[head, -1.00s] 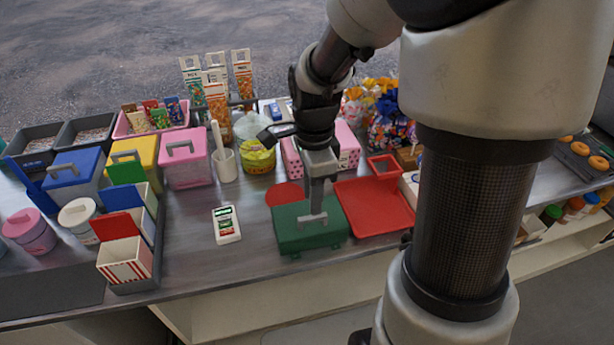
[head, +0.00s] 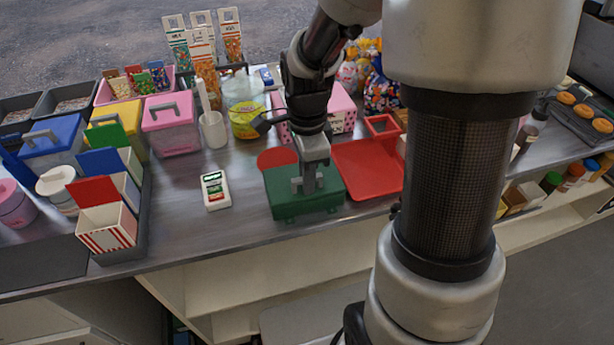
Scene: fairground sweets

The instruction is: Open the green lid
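The green lid (head: 326,187) lies on a low green box on the counter, in the middle of the head view. It looks closed and level. My gripper (head: 308,187) points down over the middle of the lid, with its grey fingers at the lid's top. A grey handle there blends with the fingers, so I cannot tell whether they are closed on it.
A red tray (head: 368,170) stands close to the right of the green box. A red disc (head: 277,158) lies behind it. A white device (head: 215,190) lies to the left, with bare counter between. Lidded tubs (head: 172,125) and a yellow-labelled jar (head: 244,105) stand behind.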

